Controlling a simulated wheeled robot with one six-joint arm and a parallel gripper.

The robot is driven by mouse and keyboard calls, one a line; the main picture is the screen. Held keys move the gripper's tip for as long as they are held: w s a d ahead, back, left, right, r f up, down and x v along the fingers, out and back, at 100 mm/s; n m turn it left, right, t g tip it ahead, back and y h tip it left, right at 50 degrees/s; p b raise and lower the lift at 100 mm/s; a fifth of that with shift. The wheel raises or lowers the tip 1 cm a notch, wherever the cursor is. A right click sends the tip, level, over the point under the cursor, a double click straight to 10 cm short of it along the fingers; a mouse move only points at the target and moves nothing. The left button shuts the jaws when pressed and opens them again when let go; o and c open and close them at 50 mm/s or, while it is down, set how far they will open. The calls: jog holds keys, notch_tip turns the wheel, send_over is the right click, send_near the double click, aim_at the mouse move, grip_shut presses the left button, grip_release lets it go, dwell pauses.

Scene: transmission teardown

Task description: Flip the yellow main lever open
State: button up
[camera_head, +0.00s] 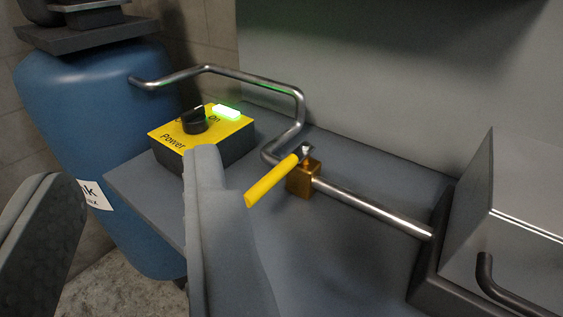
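The yellow lever (272,182) is a flat handle on a brass valve block (303,179) set in a steel pipe. It slants from the valve down to the left, across the line of the pipe. My gripper (120,195) shows as two grey fingers at the lower left. The fingers stand wide apart with nothing between them. The right finger is left of the lever's free end, and a narrow gap shows between them in the picture. How far apart they are in depth I cannot tell.
A yellow power box (200,139) with a black knob and a lit green light stands behind the right finger. The steel pipe (375,212) runs from a blue tank (95,110) to a grey metal housing (525,210). The grey tabletop (345,255) is clear below the pipe.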

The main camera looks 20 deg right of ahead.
jog(key=shift+w, duration=0.2)
grip_shut()
jog(key=w+f+n+g+h, duration=0.1)
jog(key=w+n+g, duration=0.2)
jog(key=w+g, duration=0.7)
jog(key=w+d+f+n+g+h, duration=0.1)
jog(key=w+n+g, duration=0.3)
jog(key=w+g, duration=0.6)
jog(key=shift+w+d+f, duration=0.25)
jog(key=shift+w+f, duration=0.55)
jog(key=shift+w, duration=1.5)
